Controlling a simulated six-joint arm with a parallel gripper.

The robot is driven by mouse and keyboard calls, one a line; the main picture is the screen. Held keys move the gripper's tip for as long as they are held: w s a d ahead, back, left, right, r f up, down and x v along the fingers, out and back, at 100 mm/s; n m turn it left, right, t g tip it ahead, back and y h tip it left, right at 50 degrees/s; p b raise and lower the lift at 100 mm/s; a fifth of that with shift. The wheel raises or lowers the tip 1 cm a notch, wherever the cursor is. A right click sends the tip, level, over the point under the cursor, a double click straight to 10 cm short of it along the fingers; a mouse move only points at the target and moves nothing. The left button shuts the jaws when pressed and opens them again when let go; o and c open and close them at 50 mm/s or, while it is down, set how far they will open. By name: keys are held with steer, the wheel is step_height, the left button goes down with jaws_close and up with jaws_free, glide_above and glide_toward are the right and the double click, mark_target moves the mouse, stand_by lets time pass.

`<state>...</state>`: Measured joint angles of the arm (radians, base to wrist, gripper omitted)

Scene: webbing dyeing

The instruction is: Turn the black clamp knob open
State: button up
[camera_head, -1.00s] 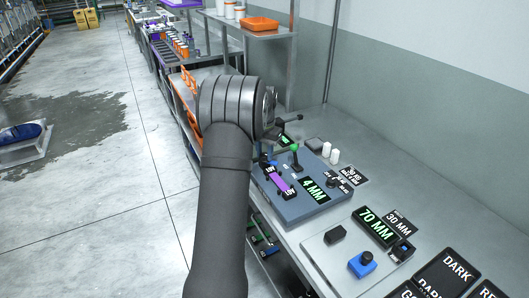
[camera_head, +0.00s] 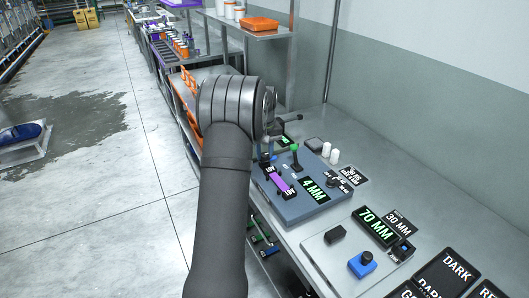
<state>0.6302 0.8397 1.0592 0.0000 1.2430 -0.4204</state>
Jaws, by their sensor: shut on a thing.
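My arm rises through the middle of the view, and its wrist hides most of my gripper (camera_head: 270,128). The gripper is over the far-left end of the bench, beyond the blue-grey unit, and its fingertips are not clear. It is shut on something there. A dark bar (camera_head: 288,121) sticks out just right of it and looks like part of the black clamp knob. The rest of the knob is hidden behind the wrist.
The blue-grey unit (camera_head: 311,211) carries a purple strip (camera_head: 281,183), a green-topped lever (camera_head: 295,155) and a 4 MM display (camera_head: 314,191). A 70 MM display (camera_head: 376,227) and a blue button box (camera_head: 362,265) stand nearer. An orange tray (camera_head: 259,24) is on the shelf behind.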

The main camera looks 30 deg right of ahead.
mark_target(264, 154)
steer(key=shift+n, duration=0.4)
steer(key=o, duration=1)
step_height(264, 154, up, 18)
steer(key=shift+f, duration=0.2)
step_height(264, 154, down, 18)
steer(key=shift+r, duration=0.2)
stand_by(0.7)
